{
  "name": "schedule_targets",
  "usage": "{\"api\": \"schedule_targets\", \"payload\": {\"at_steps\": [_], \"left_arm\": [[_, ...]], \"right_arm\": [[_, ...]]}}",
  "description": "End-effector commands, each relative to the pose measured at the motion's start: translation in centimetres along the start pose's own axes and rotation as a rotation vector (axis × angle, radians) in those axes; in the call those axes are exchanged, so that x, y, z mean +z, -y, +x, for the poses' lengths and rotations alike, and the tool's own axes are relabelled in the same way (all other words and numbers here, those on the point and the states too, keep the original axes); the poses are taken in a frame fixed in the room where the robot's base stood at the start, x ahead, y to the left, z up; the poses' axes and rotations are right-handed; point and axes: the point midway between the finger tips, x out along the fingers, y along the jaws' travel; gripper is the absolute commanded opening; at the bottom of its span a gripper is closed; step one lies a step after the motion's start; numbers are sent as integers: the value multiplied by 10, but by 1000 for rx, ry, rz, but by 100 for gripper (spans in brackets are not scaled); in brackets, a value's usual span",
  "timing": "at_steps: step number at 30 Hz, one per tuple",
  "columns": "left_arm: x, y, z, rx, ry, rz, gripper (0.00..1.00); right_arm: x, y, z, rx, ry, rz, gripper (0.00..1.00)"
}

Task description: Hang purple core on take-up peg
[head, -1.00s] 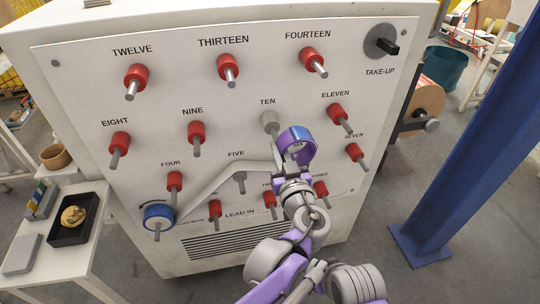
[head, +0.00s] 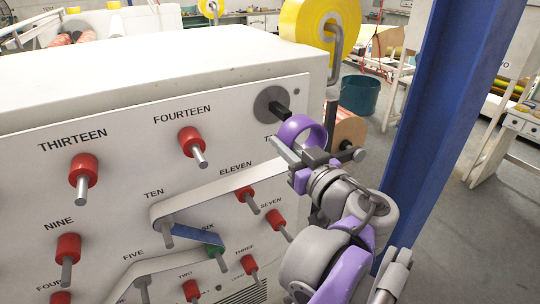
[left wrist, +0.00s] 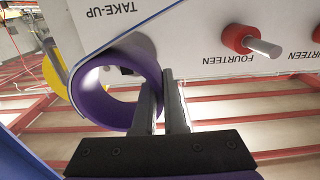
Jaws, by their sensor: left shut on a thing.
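The purple core (head: 302,121) is a hollow ring with a pale strip of tape running from it. My left gripper (head: 290,149) is shut on the wall of the core, just below and right of the take-up peg. In the left wrist view the fingers (left wrist: 162,90) pinch the right side of the core (left wrist: 92,106). The take-up peg (head: 281,108) is a dark stub on a grey round hub. My right gripper is not in view.
A yellow roll (head: 315,22) stands behind the cabinet. A blue post (head: 430,130) is to the right.

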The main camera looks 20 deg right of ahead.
Motion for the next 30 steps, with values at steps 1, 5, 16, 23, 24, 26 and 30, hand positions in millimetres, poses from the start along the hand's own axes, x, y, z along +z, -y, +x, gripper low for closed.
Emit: {"api": "schedule_targets", "payload": {"at_steps": [1,5,16,23,24,26,30], "left_arm": [[-4,-2,-3,1,0,0,0],[-8,-2,-4,-2,1,1,0],[-7,-2,24,-4,2,0,0],[-9,-2,48,-4,0,0,0],[-10,-2,52,-3,-1,0,0],[-11,-2,58,-4,-2,0,0],[-12,-2,72,-3,-3,0,0]], "right_arm": [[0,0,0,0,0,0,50],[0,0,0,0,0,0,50],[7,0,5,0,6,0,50],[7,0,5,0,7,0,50],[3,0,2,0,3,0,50],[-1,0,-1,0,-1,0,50],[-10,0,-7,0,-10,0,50]]}}
